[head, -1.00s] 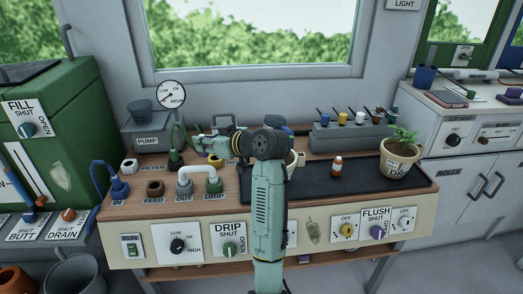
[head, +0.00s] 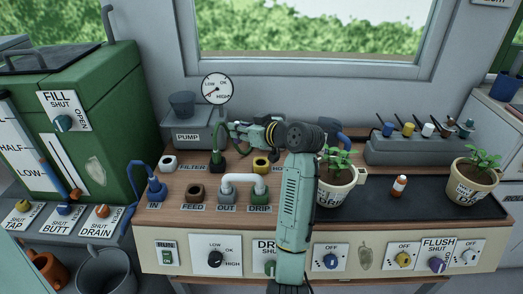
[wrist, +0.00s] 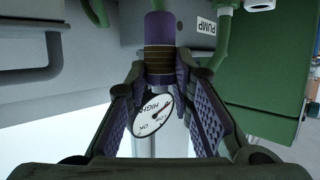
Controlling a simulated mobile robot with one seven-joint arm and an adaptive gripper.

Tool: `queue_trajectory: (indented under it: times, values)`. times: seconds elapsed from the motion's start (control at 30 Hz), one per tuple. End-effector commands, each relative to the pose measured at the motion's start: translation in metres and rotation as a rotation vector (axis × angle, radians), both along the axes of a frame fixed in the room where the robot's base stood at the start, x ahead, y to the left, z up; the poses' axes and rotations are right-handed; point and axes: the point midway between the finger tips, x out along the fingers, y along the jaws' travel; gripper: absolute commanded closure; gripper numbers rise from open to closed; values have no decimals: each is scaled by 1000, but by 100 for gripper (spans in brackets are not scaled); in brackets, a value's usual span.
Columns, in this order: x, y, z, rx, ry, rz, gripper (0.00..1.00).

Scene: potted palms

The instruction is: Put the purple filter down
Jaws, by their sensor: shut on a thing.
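The purple filter (wrist: 158,28) shows in the wrist view between my fingertips, with a purple end and a dark band with gold rings. My gripper (wrist: 162,76) is shut on it. In the head view my gripper (head: 245,133) points left above the back of the bench, in front of the pump (head: 187,138). The filter cannot be made out clearly there. A yellow-rimmed socket (head: 261,163) sits further right.
A dial gauge (head: 217,89) stands behind the pump. A white pipe (head: 243,181) joins OUT and DRIP. A potted palm (head: 336,187) is just right of my arm; another (head: 472,185) stands at the far right.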

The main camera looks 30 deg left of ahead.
Motion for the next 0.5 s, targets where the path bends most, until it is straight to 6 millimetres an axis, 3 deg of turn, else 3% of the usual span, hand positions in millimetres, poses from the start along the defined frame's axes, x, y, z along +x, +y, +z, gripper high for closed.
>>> queue_trajectory:
  times: [0.1, 0.5]
  values:
    - [-1, 0, -23, -2, 6, 0, 100]
    - [-1, 0, -66, -2, 6, 1, 100]
